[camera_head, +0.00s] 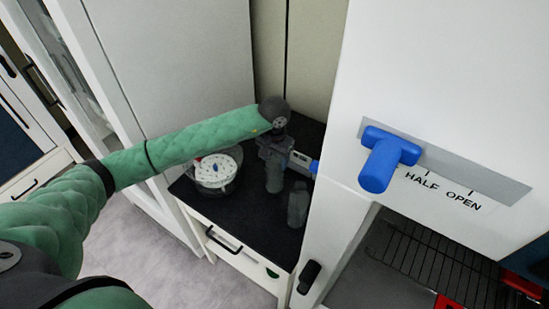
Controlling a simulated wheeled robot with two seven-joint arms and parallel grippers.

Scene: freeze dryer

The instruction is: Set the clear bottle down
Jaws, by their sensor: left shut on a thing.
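My left gripper (275,147), at the end of the green-sleeved arm, points down over the black countertop (250,222). It is shut on a grey see-through bottle (274,180), which hangs upright below the jaws. Gripper and arm hide its upper part. I cannot tell whether its base touches the countertop. A second similar bottle (298,206) stands on the countertop just to the right and nearer. My right gripper is not in view.
A round clear container with a white, dotted disc (215,172) sits left of the bottles. The white freeze dryer with a blue handle (383,160) walls off the right. A white-and-blue item (303,161) is close right of the gripper. Bare countertop lies in front.

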